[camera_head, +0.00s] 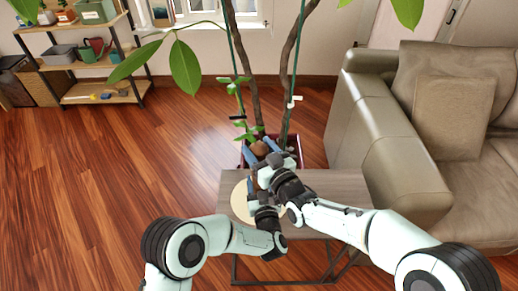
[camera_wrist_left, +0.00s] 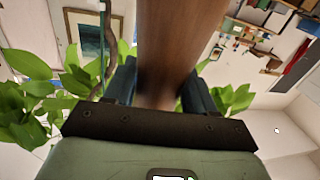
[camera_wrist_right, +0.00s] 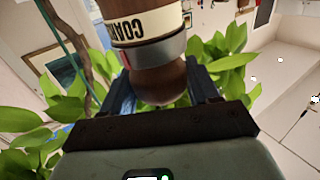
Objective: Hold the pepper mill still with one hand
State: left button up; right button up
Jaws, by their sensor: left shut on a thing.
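The pepper mill is a brown wooden cylinder. Its body (camera_wrist_left: 168,45) stands between the fingers of my left gripper (camera_wrist_left: 160,85) in the left wrist view, and that gripper is shut on it. In the right wrist view, the mill's upper part (camera_wrist_right: 145,22) shows a cream label band with partly cut-off lettering, a metal ring and a rounded brown knob. The fingers of my right gripper (camera_wrist_right: 160,90) are on both sides of the knob; I cannot tell whether they press on it. In the head view my right gripper (camera_head: 263,152) is above my left, and both hide most of the mill.
A small wooden table (camera_head: 335,190) carries a pale round board (camera_head: 240,206) under my grippers. A potted plant with tall stems (camera_head: 245,60) stands just behind. A beige sofa (camera_head: 390,150) is at right, a shelf rack (camera_head: 100,97) at back left. Floor at left is clear.

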aim_at(259, 145)
jog(key=shift+a+h, duration=0.1)
jog(key=shift+h, duration=0.2)
jog(key=shift+m+t+h, duration=0.5)
jog(key=shift+m+h, duration=0.2)
jog(key=shift+m+t+h, duration=0.3)
jog(key=shift+m+h, duration=0.4)
jog(key=shift+h, duration=0.4)
jog(key=o, duration=1)
jog(key=shift+c, duration=0.2)
notch_tip(259, 145, up, 10)
jog(key=shift+s+r, duration=0.1)
